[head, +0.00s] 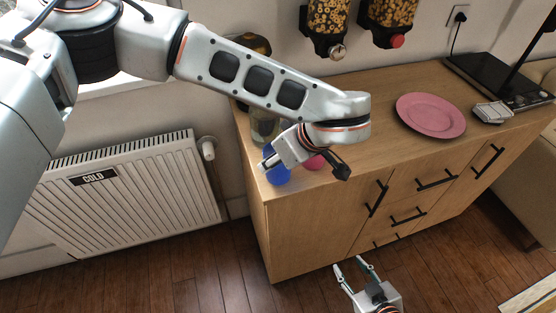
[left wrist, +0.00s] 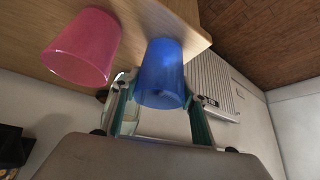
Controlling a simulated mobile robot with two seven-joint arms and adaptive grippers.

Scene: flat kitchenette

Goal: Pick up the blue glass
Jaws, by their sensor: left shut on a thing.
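The blue glass (head: 278,175) is at the near left corner of the wooden counter, partly covered by my left wrist in the head view. In the left wrist view the blue glass (left wrist: 161,70) is between the two fingers of my left gripper (left wrist: 157,95), which is shut on it. I cannot tell whether the glass touches the counter. My left gripper (head: 270,160) is only partly visible in the head view. My right gripper (head: 349,263) is low in front of the cabinet, open and empty, its fingers apart.
A pink glass (left wrist: 85,47) stands close beside the blue one, mostly hidden in the head view (head: 314,162). A glass jar (head: 264,128) is behind my left arm. A pink plate (head: 431,115) lies farther right on the counter (head: 385,150). A radiator (head: 125,190) is on the left.

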